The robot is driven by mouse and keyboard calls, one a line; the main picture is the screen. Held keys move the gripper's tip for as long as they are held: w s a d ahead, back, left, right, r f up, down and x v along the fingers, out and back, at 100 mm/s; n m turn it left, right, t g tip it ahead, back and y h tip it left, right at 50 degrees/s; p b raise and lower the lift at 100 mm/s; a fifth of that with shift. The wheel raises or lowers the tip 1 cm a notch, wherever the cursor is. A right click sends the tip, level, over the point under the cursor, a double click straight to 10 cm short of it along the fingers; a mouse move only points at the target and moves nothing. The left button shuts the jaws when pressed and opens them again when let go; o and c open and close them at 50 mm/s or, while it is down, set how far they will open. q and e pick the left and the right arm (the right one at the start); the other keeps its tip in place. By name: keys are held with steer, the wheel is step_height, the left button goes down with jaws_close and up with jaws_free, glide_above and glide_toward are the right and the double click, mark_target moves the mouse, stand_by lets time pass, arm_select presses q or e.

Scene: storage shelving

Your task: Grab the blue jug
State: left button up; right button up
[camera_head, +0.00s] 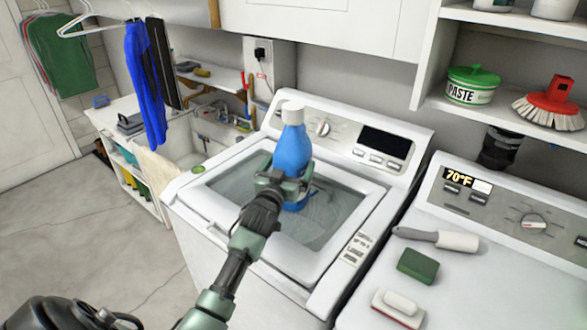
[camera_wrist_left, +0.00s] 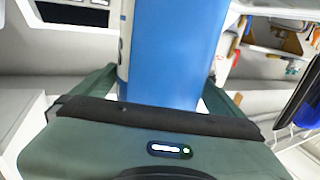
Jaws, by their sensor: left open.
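The blue jug (camera_head: 292,150) with a white cap stands upright on the glass lid of the left washing machine (camera_head: 330,228). My left gripper (camera_head: 286,180) is at the jug's lower half, open, with its fingers on either side of it. In the left wrist view the blue jug (camera_wrist_left: 172,50) fills the space between the two fingers of the left gripper (camera_wrist_left: 165,88). A narrow gap shows beside the right finger; contact on the left side is hard to tell. My right gripper is not in view.
A second machine (camera_head: 470,290) at right holds a lint roller (camera_head: 455,240), a green sponge (camera_head: 418,265) and a white-handled brush (camera_head: 398,308). A shelf above holds a paste tub (camera_head: 472,88) and a red brush (camera_head: 552,105). Clothes (camera_head: 146,85) hang at left. The floor at left is clear.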

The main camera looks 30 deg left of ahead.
arm_select(q)
steer(key=shift+x, duration=0.85)
steer(key=c, duration=1.4)
steer(key=shift+w+r, duration=0.1)
steer(key=shift+r, duration=0.45)
steer(key=c, duration=0.4)
steer(key=shift+w+f, duration=0.1)
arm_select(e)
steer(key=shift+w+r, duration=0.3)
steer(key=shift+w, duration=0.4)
